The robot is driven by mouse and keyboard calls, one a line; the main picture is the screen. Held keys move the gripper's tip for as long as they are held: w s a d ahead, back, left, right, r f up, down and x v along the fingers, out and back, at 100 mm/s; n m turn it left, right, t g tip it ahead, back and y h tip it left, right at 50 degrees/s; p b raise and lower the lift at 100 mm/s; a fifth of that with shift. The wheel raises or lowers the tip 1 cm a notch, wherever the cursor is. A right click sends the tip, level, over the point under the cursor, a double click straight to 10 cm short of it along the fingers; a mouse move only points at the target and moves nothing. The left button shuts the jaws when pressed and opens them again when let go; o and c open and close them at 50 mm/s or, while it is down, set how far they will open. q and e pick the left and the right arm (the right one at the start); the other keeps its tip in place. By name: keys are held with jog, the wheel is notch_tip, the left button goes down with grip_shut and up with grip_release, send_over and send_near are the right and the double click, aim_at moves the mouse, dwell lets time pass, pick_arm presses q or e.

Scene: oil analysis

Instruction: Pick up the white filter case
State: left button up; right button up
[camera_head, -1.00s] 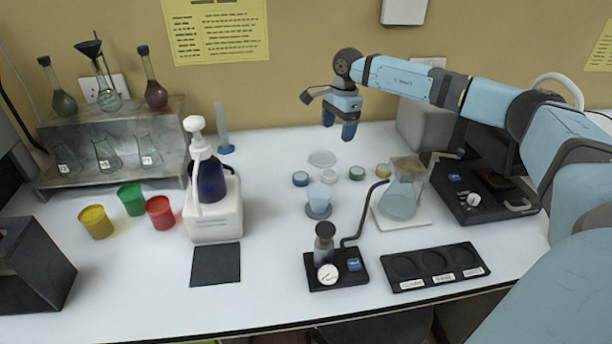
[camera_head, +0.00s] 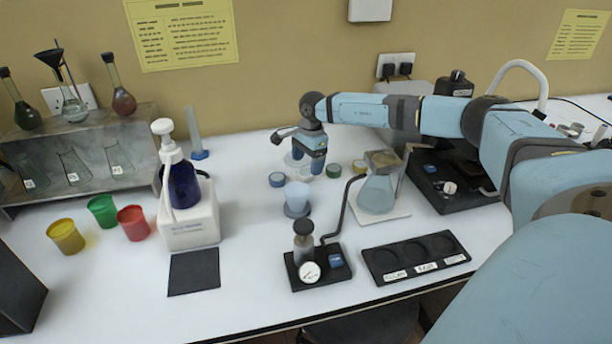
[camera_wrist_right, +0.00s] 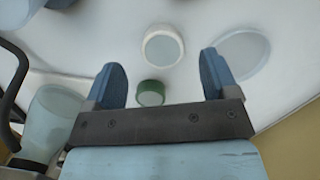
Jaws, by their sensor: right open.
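The white filter case (camera_wrist_right: 163,46) is a small round case on the white table. In the right wrist view it lies between the lines of my fingers, just past the fingertips. In the head view my right gripper mostly hides it. My right gripper (camera_head: 308,162) is open and empty, pointing down above the row of round cases; its two blue fingers also show in the right wrist view (camera_wrist_right: 163,72). The green case (camera_wrist_right: 150,93) lies close to the white one and shows in the head view (camera_head: 333,171). My left gripper is not in view.
A clear dish (camera_wrist_right: 243,55) is near my right finger. A cup (camera_head: 297,195), a flask (camera_head: 378,190) and a black gauge stand (camera_head: 318,268) stand nearer the front.

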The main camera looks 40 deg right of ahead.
aim_at(306, 172)
jog(key=f, duration=0.3)
jog(key=shift+w+a+f, duration=0.1)
jog(key=shift+w+f, duration=0.1)
jog(key=shift+f, duration=0.05)
jog(key=c, duration=1)
